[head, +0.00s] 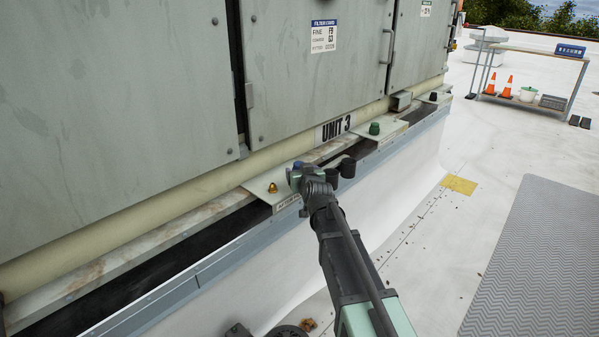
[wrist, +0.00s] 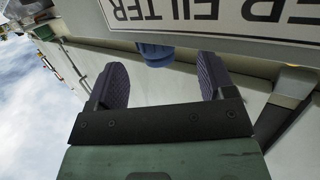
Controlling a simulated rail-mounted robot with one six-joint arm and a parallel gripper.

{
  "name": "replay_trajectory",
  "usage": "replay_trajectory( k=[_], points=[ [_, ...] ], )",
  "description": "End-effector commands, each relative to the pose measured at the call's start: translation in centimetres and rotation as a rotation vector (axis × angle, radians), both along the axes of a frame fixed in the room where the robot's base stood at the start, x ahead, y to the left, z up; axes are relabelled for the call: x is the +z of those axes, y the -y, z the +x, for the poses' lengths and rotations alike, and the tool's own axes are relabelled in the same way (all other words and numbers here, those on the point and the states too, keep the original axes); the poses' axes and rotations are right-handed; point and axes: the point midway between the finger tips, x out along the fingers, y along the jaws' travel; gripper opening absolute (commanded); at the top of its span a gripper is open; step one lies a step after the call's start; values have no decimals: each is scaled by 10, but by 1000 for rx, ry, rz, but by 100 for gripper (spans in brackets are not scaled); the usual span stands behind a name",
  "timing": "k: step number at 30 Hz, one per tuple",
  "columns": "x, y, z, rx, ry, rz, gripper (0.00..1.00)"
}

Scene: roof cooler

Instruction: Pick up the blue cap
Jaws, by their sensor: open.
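The blue cap (wrist: 155,55) shows in the wrist view, partly cut off by the large filter label above it. In the head view, a small blue top (head: 298,164) shows just behind my wrist, on the ledge plate by the brass-coloured fitting. My gripper (wrist: 162,72) is open, with its two dark ribbed fingers apart and nothing held. In the wrist view the cap lies between the fingers, near or just past their tips, with gaps on both sides. In the head view my wrist hides most of the cap and the fingertips are hard to make out.
The brass fitting (head: 272,188) stands left of my wrist. A green cap (head: 374,128) and a black cap (head: 433,97) stand farther along the ledge. Cabinet doors (head: 310,80) rise close behind. The white roof at right is open, with a grey mat (head: 540,260).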

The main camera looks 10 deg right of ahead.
Motion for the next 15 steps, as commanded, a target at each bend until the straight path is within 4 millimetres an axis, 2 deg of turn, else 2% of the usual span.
replay_trajectory(
  k=[2,9,15],
  points=[
    [-1,0,4,0,0,0,76],
    [-12,0,46,0,0,-1,76],
    [-11,-1,50,0,-1,-1,76]
  ],
)
